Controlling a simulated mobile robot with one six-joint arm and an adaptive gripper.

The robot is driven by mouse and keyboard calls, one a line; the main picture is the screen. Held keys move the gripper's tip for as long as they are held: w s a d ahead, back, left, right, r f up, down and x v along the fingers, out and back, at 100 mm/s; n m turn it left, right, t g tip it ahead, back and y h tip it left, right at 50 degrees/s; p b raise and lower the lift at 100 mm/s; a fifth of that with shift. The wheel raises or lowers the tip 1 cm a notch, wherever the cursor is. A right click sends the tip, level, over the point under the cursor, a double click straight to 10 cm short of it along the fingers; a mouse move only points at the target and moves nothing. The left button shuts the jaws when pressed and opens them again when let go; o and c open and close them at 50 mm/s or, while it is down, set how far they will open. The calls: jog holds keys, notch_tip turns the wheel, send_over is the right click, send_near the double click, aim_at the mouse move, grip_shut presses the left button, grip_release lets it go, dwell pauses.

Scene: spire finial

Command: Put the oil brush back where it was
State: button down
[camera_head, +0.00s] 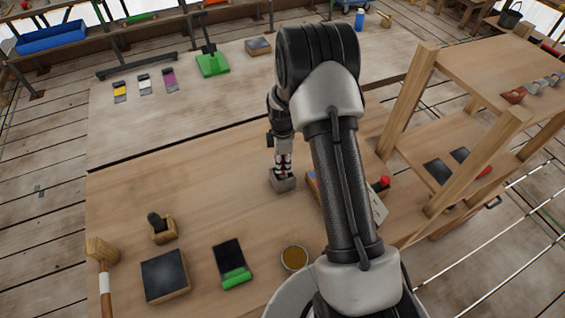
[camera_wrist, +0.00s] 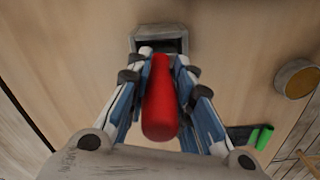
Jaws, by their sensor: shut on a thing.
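My gripper (camera_head: 283,164) is shut on the red handle (camera_wrist: 160,100) of what looks like the oil brush. The handle lies between both fingers in the wrist view. A small grey holder (camera_head: 283,184) with a dark opening stands on the wooden bench right below my gripper. It also shows at the top of the wrist view (camera_wrist: 177,32), just beyond the fingertips. The brush's lower end is hidden, so I cannot tell whether it is inside the holder or just above it.
A round pot with amber content (camera_head: 293,258), a dark pad with a green roll (camera_head: 232,268), a dark-topped block (camera_head: 165,276) and a mallet (camera_head: 101,253) lie near the front. A wooden shelf (camera_head: 470,150) stands at right. The bench left of the holder is clear.

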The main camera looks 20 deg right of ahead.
jog(key=shift+f, duration=0.15)
jog(key=c, duration=1.4)
grip_release()
jog(key=shift+r, duration=0.2)
